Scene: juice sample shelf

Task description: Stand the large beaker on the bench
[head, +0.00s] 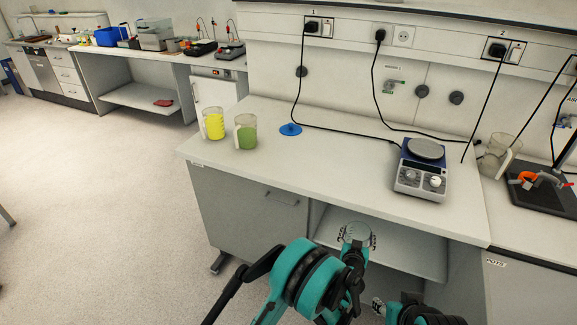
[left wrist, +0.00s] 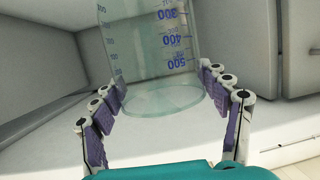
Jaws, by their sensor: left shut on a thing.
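My left gripper (head: 357,240) is shut on the large beaker (head: 357,231), clear glass, in front of the bench and over its open lower bay. In the left wrist view the beaker (left wrist: 150,45) stands between the purple finger pads of my gripper (left wrist: 165,105). Its blue scale marks 300, 400 and 500 show, with the numerals upside down. Its round end nearest the camera is visible and its far end is cut off. The white bench (head: 320,170) has a wide flat top.
On the bench stand a beaker of yellow liquid (head: 214,124), one of green liquid (head: 246,135), a blue disc (head: 290,129) and a hotplate (head: 421,168). A black cable crosses the back. The middle front of the top is clear. An empty glass jug (head: 496,157) stands at right.

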